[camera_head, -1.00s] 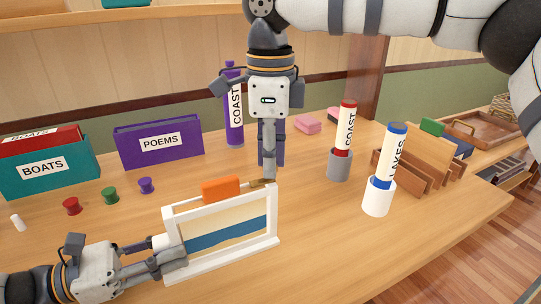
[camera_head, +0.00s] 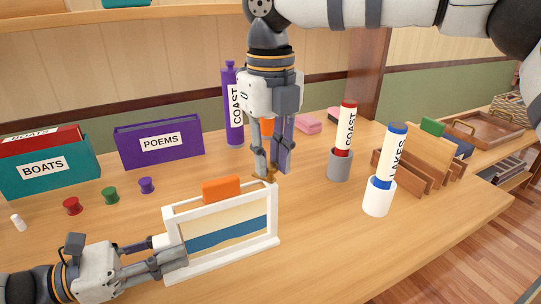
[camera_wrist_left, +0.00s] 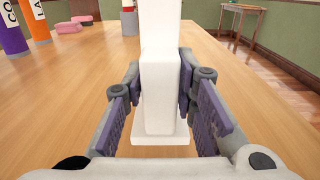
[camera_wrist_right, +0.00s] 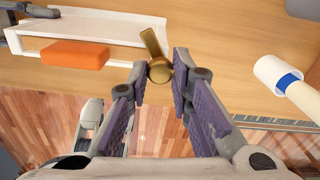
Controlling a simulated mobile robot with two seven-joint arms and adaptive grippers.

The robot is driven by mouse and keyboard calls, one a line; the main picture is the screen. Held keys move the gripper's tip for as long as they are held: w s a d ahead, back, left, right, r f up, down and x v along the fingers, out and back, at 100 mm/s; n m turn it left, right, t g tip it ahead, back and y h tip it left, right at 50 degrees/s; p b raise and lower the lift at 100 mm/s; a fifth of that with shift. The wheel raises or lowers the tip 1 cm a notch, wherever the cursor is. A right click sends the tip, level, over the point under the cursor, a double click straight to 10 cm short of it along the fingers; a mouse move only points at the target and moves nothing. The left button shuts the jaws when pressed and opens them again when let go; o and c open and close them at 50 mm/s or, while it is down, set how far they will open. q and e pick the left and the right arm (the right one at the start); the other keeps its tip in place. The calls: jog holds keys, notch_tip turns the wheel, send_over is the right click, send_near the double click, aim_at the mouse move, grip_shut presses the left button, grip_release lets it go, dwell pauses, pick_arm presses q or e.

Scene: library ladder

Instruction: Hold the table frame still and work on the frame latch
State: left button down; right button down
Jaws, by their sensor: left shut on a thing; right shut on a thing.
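The white table frame (camera_head: 222,262) stands upright on the table, with a beige and blue picture (camera_head: 228,232) inside it. An orange block (camera_head: 221,189) sits at its top edge. My left gripper (camera_head: 178,256) is shut on the frame's left post, which also shows between its fingers in the left wrist view (camera_wrist_left: 160,85). The brass frame latch (camera_head: 265,177) is at the frame's top right corner. My right gripper (camera_head: 271,170) points down from above, shut on the latch. In the right wrist view the latch's round knob (camera_wrist_right: 160,70) is between the fingertips, its lever pointing away.
A grey cup (camera_head: 340,165) and a white cup (camera_head: 378,198) with labelled rolls stand to the right. Purple and teal boxes (camera_head: 160,141) are behind left, with small spools (camera_head: 110,195) in front. The front right tabletop is clear.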

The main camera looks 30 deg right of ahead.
aim_at(271, 165)
jog(key=m, duration=0.4)
jog(key=shift+m, duration=0.4)
jog(key=shift+d+m, duration=0.1)
jog(key=shift+m, duration=0.2)
jog(key=c, duration=1.4)
grip_release()
notch_tip(271, 165, up, 12)
jog(key=shift+r, duration=0.1)
